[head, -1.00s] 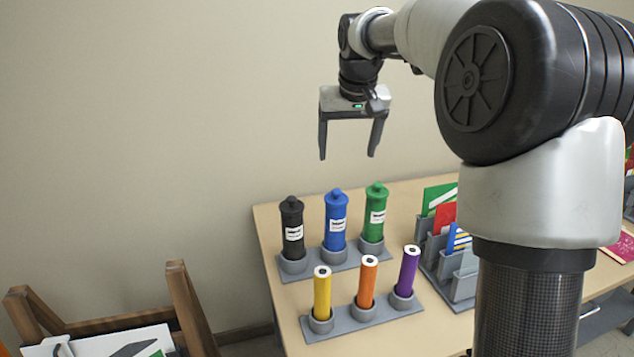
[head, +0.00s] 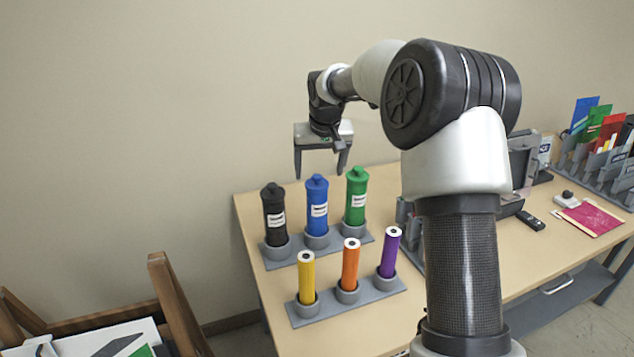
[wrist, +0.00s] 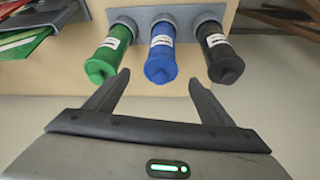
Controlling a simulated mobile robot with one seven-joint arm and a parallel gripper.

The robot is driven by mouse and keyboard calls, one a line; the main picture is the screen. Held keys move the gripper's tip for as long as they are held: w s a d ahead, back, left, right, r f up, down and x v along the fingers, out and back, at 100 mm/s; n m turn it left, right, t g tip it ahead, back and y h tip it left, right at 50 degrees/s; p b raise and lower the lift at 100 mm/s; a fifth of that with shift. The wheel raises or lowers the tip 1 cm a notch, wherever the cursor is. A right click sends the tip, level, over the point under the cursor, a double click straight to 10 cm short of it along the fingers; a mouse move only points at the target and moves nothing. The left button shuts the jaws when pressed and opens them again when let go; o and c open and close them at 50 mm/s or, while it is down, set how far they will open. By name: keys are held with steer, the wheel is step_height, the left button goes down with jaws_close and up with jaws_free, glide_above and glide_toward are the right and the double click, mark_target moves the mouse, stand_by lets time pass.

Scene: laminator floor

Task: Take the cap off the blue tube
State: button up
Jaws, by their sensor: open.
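The blue tube (head: 317,208) stands upright in the middle cup of the back rack (head: 352,239), its blue cap (head: 317,181) on top. A black tube (head: 274,215) stands to its left and a green tube (head: 356,197) to its right, both capped. My gripper (head: 320,174) is open and empty, pointing down, and in the head view its fingertips appear close to the height of the blue cap. In the wrist view the blue tube (wrist: 161,56) lies between the directions of the two fingers (wrist: 158,80), beyond the tips and apart from them.
A front rack (head: 349,303) holds uncapped yellow (head: 306,278), orange (head: 350,265) and purple (head: 389,252) tubes. A wall is behind the table. A wooden frame (head: 178,310) stands at the lower left. A red folder (head: 592,218) lies at the right.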

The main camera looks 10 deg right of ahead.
mark_target(318, 178)
steer(key=x, duration=0.4)
steer(key=shift+a, duration=0.1)
steer(key=c, duration=1.1)
